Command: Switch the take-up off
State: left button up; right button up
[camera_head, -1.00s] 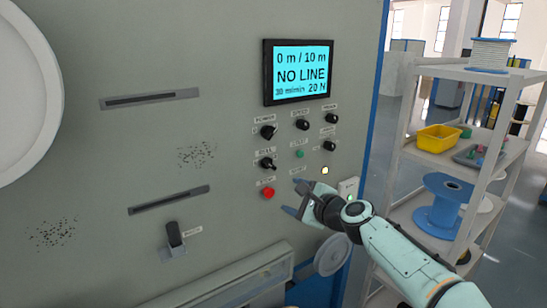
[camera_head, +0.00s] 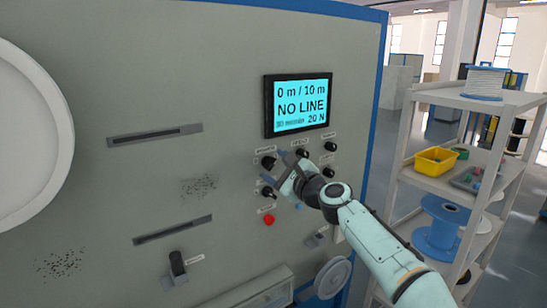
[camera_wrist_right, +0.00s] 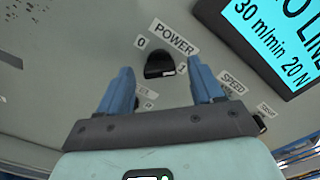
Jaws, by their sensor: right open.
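The black POWER knob (camera_head: 267,163) is on the grey panel, below and left of the screen. In the right wrist view the POWER knob (camera_wrist_right: 159,64) lies just beyond the gap between my fingertips, with 0 and 1 marks beside it. Its pale mark is on the side of the 1. My right gripper (camera_wrist_right: 162,80) is open and empty, its blue fingers on either side of the knob's line; I cannot tell whether they touch it. My right gripper (camera_head: 276,163) partly hides nearby controls in the head view. My left gripper is not in view.
The lit screen (camera_head: 299,104) reads 0 m / 10 m, NO LINE, 20 N. Other black knobs (camera_head: 331,147), a red button (camera_head: 269,220) and a lever (camera_head: 178,264) are on the panel. A shelf rack (camera_head: 450,185) with a yellow bin (camera_head: 436,160) stands at the right.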

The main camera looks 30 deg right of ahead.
jog(key=shift+w+a, duration=0.1)
jog(key=shift+w, duration=0.7)
jog(key=shift+s, duration=0.1)
jog(key=c, duration=1.1)
jog(key=shift+o, duration=0.2)
